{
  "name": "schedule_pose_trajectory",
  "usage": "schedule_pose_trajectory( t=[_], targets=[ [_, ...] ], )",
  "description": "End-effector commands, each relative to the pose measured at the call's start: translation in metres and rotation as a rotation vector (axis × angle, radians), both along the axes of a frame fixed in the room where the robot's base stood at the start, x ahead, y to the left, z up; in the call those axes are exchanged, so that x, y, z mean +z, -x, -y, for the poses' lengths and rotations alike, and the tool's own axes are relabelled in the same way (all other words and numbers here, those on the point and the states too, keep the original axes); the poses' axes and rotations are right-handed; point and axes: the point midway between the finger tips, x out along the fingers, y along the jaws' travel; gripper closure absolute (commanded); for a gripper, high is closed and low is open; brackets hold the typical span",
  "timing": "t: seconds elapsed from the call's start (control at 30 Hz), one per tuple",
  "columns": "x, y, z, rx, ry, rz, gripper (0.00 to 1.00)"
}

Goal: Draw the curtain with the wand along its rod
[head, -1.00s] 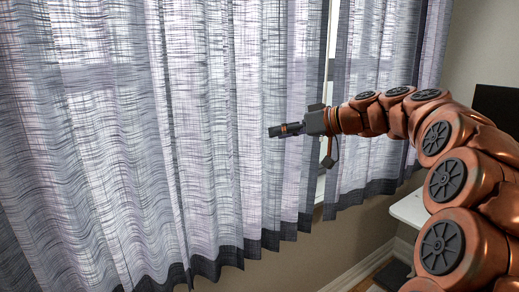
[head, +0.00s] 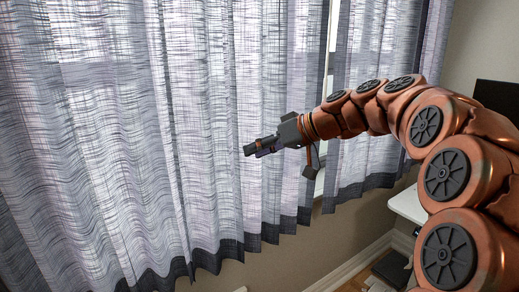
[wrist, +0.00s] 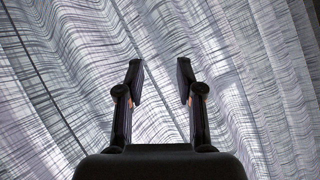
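A sheer grey-white curtain with a dark lower hem hangs in two panels. The wide left panel (head: 120,130) fills most of the head view, and a narrower right panel (head: 375,90) hangs beyond a slim gap. My gripper (head: 250,149) is in front of the left panel, near its right part. In the wrist view my gripper (wrist: 160,85) has its two fingers apart with nothing between them, and the curtain cloth (wrist: 60,70) lies behind them. I cannot tell whether the fingertips touch the cloth. No wand and no rod can be made out in either view.
A bright window gap (head: 331,60) shows between the panels. A white desk edge (head: 408,204) and a dark screen (head: 497,98) stand at the right, near my arm. Bare wall and a white baseboard (head: 355,266) lie below the curtain.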

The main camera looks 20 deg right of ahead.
Motion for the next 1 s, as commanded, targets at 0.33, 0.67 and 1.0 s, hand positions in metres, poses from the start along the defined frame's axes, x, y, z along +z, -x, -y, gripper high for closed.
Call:
schedule_pose_trajectory(
  t=[0.33,0.67,1.0],
  targets=[
    [0.014,-0.028,0.054,-0.053,-0.02,0.135,0.63],
    [0.068,-0.053,0.217,-0.21,0.034,0.542,0.63],
    [0.092,-0.043,0.28,-0.269,0.104,0.707,0.63]
  ],
)
